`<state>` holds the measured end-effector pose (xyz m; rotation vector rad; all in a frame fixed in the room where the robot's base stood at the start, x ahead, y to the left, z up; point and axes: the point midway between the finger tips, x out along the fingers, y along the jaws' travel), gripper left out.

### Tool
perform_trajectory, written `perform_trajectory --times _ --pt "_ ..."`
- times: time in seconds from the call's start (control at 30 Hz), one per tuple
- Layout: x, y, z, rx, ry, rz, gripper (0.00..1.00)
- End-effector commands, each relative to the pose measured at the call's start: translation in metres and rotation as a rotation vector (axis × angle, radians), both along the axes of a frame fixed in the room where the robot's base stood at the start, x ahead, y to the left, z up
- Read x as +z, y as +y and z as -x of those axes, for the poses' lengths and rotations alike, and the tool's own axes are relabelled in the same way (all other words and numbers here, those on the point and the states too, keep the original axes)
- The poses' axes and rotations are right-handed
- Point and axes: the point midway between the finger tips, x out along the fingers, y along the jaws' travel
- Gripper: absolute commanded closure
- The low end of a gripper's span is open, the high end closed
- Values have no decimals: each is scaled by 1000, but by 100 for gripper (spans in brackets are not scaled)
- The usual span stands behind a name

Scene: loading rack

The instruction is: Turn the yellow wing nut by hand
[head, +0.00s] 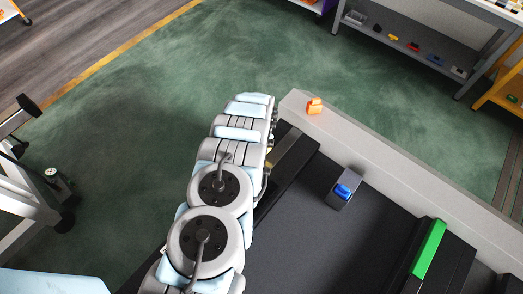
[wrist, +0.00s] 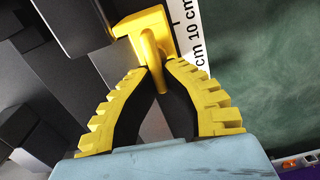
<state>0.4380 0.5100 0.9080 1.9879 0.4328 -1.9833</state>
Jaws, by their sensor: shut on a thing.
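The yellow wing nut (wrist: 145,27) is at the top middle of the wrist view, with a broad flat head and a narrower stem reaching down between my fingers. My gripper (wrist: 157,72) is shut on it, with the black fingertips on either side of the stem. The fingers have yellow ridged outer sides. In the head view my arm covers the gripper, and I cannot make out the wing nut there.
A white scale marked in cm (wrist: 193,38) stands right beside the wing nut. Dark blocks (wrist: 68,60) fill the left. Green floor (head: 150,110) is clear.

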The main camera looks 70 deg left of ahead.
Motion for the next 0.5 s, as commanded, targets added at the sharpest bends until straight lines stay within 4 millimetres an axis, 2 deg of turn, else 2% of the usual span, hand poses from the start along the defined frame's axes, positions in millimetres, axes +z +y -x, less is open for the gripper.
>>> perform_trajectory --times 0.5 --pt "-2 0 2 69 3 4 100"
